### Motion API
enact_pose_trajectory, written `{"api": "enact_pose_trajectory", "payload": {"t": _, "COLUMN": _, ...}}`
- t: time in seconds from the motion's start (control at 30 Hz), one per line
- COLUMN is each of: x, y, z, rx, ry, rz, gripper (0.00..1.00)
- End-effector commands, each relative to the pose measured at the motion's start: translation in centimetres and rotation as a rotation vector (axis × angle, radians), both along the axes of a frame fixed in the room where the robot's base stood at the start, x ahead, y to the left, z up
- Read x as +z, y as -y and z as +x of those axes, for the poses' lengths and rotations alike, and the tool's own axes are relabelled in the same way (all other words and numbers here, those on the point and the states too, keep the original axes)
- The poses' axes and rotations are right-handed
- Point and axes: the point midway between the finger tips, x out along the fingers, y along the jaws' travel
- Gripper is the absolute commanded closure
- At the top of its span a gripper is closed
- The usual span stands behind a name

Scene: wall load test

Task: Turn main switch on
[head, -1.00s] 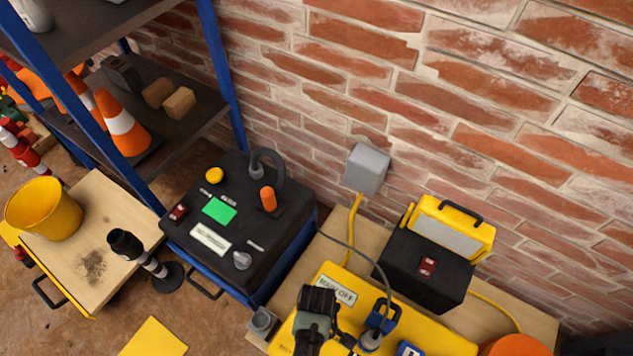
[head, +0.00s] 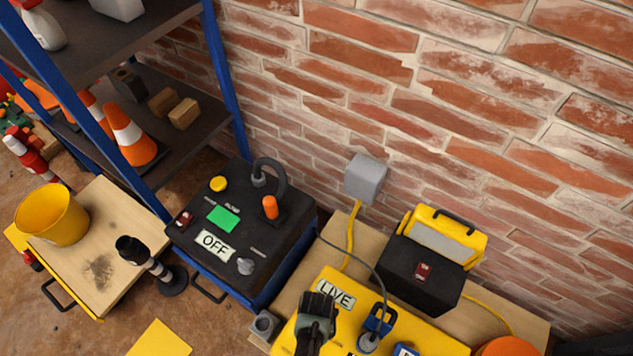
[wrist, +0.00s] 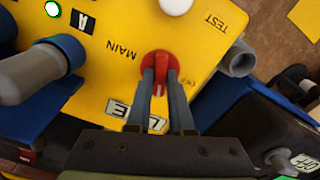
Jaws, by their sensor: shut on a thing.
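The main switch is a red knob (wrist: 160,66) on the yellow panel (wrist: 110,60), next to the word MAIN in the wrist view. My gripper (wrist: 161,84) has its two fingers shut on the knob's grip, one on each side. In the head view my gripper (head: 318,308) is over the yellow panel (head: 430,338), and the knob is hidden behind it. The sign (head: 335,294) on the panel reads LIVE, and it also shows partly behind the fingers in the wrist view (wrist: 145,118).
A blue plug (head: 378,320) with a grey cable stands close right of my gripper. A black box (head: 245,215) with an OFF sign (head: 215,244) stands to the left. A black and yellow lamp unit (head: 425,270) is behind, by the brick wall. A green light (wrist: 52,8) glows on the panel.

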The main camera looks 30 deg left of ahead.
Motion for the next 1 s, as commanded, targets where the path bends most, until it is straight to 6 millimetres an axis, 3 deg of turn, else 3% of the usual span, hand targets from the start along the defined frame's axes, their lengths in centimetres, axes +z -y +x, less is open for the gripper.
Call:
{"api": "enact_pose_trajectory", "payload": {"t": 0.5, "x": 0.03, "y": 0.02, "z": 0.04, "rx": -0.336, "ry": 0.001, "rz": 0.000, "gripper": 1.00}}
{"api": "enact_pose_trajectory", "payload": {"t": 1.0, "x": -0.01, "y": 0.02, "z": 0.04, "rx": -0.398, "ry": 0.001, "rz": 0.000, "gripper": 1.00}}
